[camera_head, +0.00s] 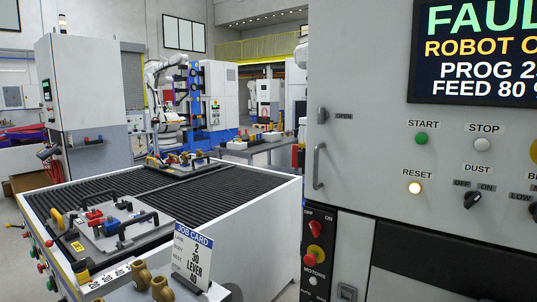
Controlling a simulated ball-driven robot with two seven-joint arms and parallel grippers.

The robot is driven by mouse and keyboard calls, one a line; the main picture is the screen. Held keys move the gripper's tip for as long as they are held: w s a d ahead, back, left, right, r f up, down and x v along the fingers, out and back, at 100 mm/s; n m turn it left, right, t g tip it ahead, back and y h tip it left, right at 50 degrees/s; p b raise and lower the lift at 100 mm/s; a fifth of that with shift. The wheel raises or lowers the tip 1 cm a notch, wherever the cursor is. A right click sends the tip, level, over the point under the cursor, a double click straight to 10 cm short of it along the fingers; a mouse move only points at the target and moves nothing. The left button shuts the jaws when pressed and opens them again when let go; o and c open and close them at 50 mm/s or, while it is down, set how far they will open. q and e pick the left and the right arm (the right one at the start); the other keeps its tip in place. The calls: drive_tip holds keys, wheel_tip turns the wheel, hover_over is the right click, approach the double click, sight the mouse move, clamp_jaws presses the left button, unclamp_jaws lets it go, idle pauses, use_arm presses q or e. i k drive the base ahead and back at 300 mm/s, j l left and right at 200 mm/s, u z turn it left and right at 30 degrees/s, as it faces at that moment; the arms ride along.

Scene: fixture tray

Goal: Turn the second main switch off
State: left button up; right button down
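A red rotary switch (315,229) sits on a black panel (318,280) at the lower middle, below the words OFF and ON. It is too small to tell for sure which word its handle points to. No label naming it as the second main switch is readable. A red button on a yellow collar (315,255) is just below it, above the word MOTORS. Neither of my grippers shows in the head view.
A grey cabinet door (360,130) with a handle (318,166), a FAULT screen (475,52) and a lit RESET button (414,188) fills the right. A ribbed-top bench (262,215) with a fixture plate (132,232) and job card (192,257) stands left. Further machines stand behind.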

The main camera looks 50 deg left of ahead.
sight(299, 157)
drive_tip(key=k+j, duration=0.1)
drive_tip(key=j, duration=0.35)
drive_tip(key=k+j, duration=0.1)
drive_tip(key=j, duration=0.35)
drive_tip(key=k+j, duration=0.1)
drive_tip(key=j, duration=0.3)
drive_tip(key=k+j, duration=0.15)
drive_tip(key=j, duration=0.3)
drive_tip(key=k+j, duration=0.1)
drive_tip(key=j, duration=0.35)
drive_tip(key=k+j, duration=0.1)
drive_tip(key=j, duration=0.35)
drive_tip(key=k+j, duration=0.1)
drive_tip(key=j, duration=0.3)
drive_tip(key=k+j, duration=0.1)
drive_tip(key=l+u, duration=0.1)
drive_tip(key=l, duration=0.35)
drive_tip(key=k+l+u, duration=0.1)
drive_tip(key=l, duration=0.35)
drive_tip(key=k+l+u, duration=0.1)
drive_tip(key=l, duration=0.35)
drive_tip(key=k+l+u, duration=0.15)
drive_tip(key=l, duration=0.25)
drive_tip(key=i+l+u, duration=0.1)
drive_tip(key=l, duration=0.2)
drive_tip(key=i+l+u, duration=0.25)
drive_tip(key=l, duration=0.4)
drive_tip(key=i+l+u, duration=0.15)
drive_tip(key=i+l, duration=0.1)
drive_tip(key=l, duration=0.1)
